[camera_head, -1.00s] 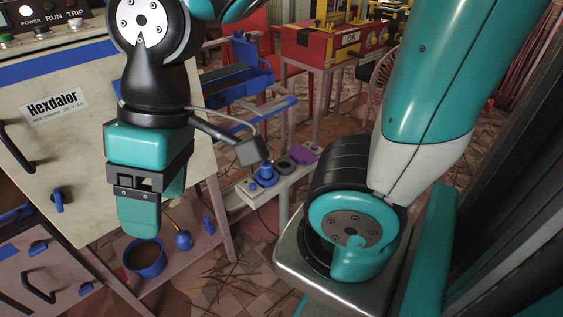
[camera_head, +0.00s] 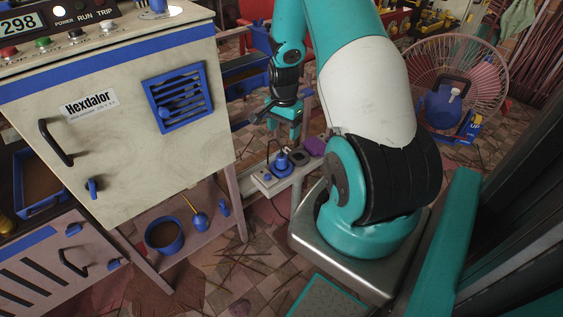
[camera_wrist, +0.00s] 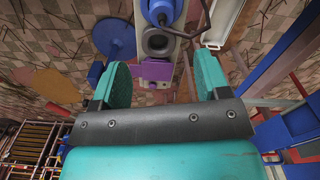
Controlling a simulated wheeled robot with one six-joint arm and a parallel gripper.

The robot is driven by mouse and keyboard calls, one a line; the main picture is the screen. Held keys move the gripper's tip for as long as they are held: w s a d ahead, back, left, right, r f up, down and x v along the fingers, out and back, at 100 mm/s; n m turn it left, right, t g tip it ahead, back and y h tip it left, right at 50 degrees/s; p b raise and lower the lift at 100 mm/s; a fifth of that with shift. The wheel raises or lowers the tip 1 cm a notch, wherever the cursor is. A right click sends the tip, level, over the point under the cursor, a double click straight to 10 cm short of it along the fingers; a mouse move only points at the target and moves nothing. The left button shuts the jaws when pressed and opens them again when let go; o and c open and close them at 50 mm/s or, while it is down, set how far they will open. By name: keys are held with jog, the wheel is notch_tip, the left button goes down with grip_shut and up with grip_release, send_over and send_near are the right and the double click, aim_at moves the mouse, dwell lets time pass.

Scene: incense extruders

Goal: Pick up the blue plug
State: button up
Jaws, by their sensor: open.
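The blue plug (camera_head: 281,163) stands upright on a pale socket strip (camera_head: 265,184), with a dark cord curving from its top. In the wrist view the plug (camera_wrist: 160,12) is at the top edge, partly cut off. My gripper (camera_head: 284,130) is open and empty, above the strip and apart from the plug. In the wrist view the gripper (camera_wrist: 163,72) has its two teal fingers spread, with a purple plug (camera_wrist: 155,71) showing between them, farther off. A dark grey plug (camera_wrist: 157,42) sits between the purple and blue ones.
The strip lies on a narrow bench beside the cream Hexdalor cabinet (camera_head: 110,150). A blue pot (camera_head: 164,236) and a small blue bulb-shaped thing (camera_head: 200,221) stand on the low shelf. A pink-caged fan (camera_head: 470,75) stands at the right. Sticks litter the tiled floor.

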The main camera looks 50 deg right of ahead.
aim_at(282, 155)
jog(key=f, duration=1.3)
jog(key=shift+w+a+f+b, duration=0.1)
jog(key=shift+w+f+b, duration=0.1)
jog(key=shift+f+b, duration=0.1)
jog(key=c, duration=1)
